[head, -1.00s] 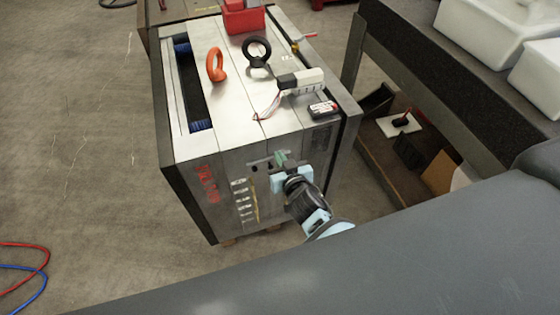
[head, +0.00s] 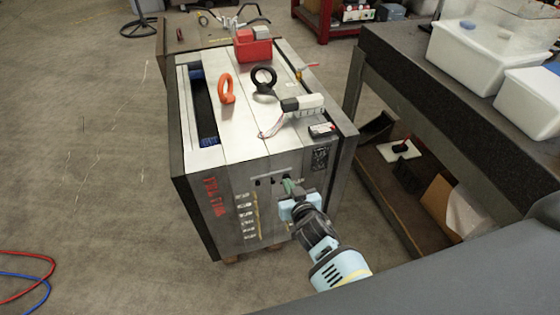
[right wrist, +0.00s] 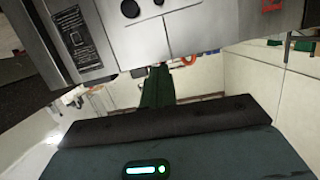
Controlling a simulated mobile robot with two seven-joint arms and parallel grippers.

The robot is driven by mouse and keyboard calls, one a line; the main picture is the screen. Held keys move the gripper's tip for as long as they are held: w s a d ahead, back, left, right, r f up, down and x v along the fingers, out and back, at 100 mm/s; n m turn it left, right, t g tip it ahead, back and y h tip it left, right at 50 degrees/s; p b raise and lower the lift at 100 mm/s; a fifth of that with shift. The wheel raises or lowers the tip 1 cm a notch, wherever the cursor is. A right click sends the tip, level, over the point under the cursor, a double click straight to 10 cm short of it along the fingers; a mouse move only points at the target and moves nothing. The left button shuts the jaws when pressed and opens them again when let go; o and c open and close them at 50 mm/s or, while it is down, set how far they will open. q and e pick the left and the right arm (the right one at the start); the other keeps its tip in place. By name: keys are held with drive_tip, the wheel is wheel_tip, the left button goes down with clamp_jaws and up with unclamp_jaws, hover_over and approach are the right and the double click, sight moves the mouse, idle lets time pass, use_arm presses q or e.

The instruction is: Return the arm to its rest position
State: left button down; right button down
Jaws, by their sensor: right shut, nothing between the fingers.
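My right gripper (head: 292,188) shows in the head view in front of the near side face of the metal mould base (head: 235,150). Its fingers are together and hold nothing. Whether the fingertips touch the face cannot be told. My left gripper is in neither view.
A dark bench (head: 450,95) with white tubs (head: 475,50) is at right. Open floor (head: 90,150) lies at left.

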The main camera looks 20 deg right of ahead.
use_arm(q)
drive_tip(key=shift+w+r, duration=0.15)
use_arm(e)
drive_tip(key=s+d+f+n+g, duration=0.1)
drive_tip(key=s+f+g, duration=0.2)
drive_tip(key=s, duration=1.5)
drive_tip(key=s+d+f+g+y, duration=0.1)
drive_tip(key=s+f, duration=0.5)
drive_tip(key=s, duration=1.2)
drive_tip(key=shift+s+d+f+n+g, duration=0.15)
drive_tip(key=shift+s+d+n+g, duration=0.2)
drive_tip(key=shift+d+g, duration=0.6)
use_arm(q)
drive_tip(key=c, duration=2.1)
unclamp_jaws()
use_arm(e)
drive_tip(key=shift+a+g, duration=0.25)
